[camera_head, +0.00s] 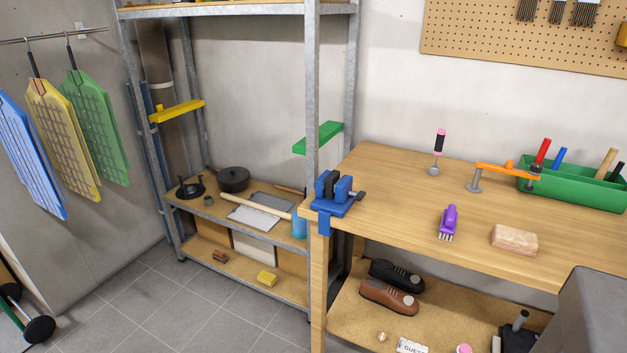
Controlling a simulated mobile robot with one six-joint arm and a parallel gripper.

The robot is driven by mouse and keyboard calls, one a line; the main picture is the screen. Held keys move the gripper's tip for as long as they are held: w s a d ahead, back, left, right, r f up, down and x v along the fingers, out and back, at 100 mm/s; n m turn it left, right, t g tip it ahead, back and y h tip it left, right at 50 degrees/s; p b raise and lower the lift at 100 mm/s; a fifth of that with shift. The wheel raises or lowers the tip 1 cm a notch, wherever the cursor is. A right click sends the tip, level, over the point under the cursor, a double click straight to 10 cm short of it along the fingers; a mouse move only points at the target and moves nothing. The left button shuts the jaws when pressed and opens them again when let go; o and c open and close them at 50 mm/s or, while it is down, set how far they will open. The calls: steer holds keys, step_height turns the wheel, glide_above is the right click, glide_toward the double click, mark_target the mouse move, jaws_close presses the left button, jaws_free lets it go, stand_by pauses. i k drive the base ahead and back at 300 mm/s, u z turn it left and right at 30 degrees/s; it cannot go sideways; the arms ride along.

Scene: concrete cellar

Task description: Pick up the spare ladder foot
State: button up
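I cannot tell for sure which thing is the spare ladder foot. A small dark grey cup-like piece (208,201) stands on the middle shelf of the metal rack at left, next to a black piece with a round base (190,189); it could be a rubber foot, but it is too small to be certain. My gripper is not in view.
The wooden workbench (390,185) bears a blue vise (335,192), a purple brush (449,221), a brick (514,240) and a green tool bin (595,193). Shoes (390,298) lie on its lower shelf. A grey block (600,310) fills the bottom right. The tiled floor (160,310) before the rack is clear.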

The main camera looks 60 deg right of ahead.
mark_target(332, 178)
steer(key=i, duration=0.8)
steer(key=z, duration=0.35)
steer(key=i, duration=0.95)
steer(key=z, duration=0.35)
